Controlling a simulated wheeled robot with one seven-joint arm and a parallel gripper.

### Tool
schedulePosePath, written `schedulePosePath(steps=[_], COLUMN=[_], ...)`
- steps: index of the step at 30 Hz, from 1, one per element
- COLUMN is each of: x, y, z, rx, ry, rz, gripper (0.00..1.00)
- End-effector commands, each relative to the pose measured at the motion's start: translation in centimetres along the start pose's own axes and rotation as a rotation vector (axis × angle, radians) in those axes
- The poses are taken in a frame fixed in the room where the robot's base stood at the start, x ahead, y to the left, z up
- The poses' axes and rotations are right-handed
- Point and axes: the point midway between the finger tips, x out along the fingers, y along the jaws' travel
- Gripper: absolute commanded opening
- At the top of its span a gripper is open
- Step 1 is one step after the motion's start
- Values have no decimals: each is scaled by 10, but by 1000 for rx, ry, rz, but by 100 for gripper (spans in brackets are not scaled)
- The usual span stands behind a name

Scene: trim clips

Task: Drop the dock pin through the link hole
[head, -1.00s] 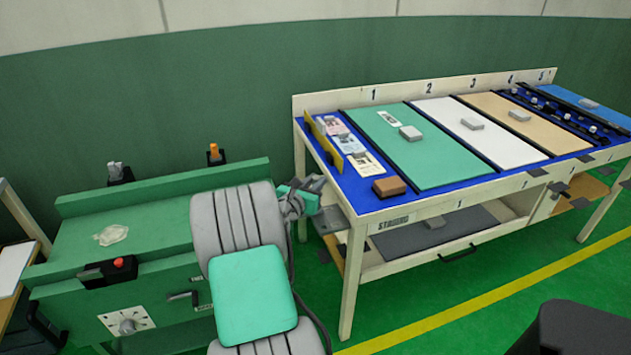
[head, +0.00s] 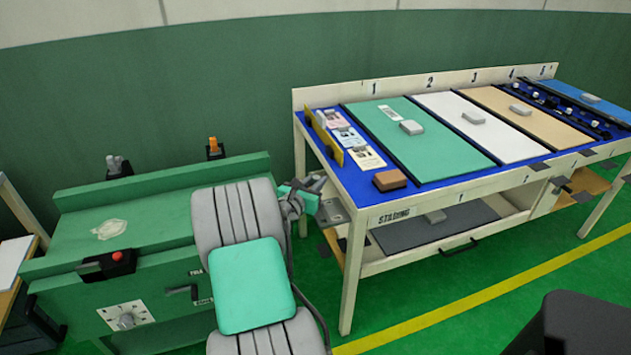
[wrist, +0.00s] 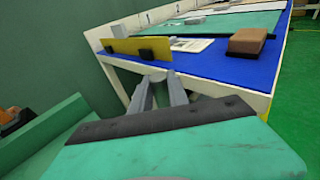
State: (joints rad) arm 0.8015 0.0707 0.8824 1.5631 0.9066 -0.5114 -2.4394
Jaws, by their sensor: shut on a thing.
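My gripper (head: 313,190) is at the left end of the staging table, beside and slightly above a grey bracket plate (head: 334,212) on the table's side. In the wrist view, the two grey fingers (wrist: 160,92) reach toward the table's near corner. The link hole cannot be told apart on the bracket at this size, and the fingers cover part of that area.
The staging table (head: 420,205) carries coloured panels, cards, a yellow upright plate (head: 325,138) and a brown block (head: 389,180). A green machine (head: 150,240) with knobs stands left of my arm. Green floor shows right of the table's near leg.

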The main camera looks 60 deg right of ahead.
Motion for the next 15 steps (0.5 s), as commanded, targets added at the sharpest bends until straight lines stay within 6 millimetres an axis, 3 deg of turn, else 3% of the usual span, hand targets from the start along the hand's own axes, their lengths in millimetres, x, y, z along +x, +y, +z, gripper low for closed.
schedulePosePath(steps=[15], x=[2], y=[0], z=[-14], rx=[0], ry=[0], rz=[0], gripper=[0])
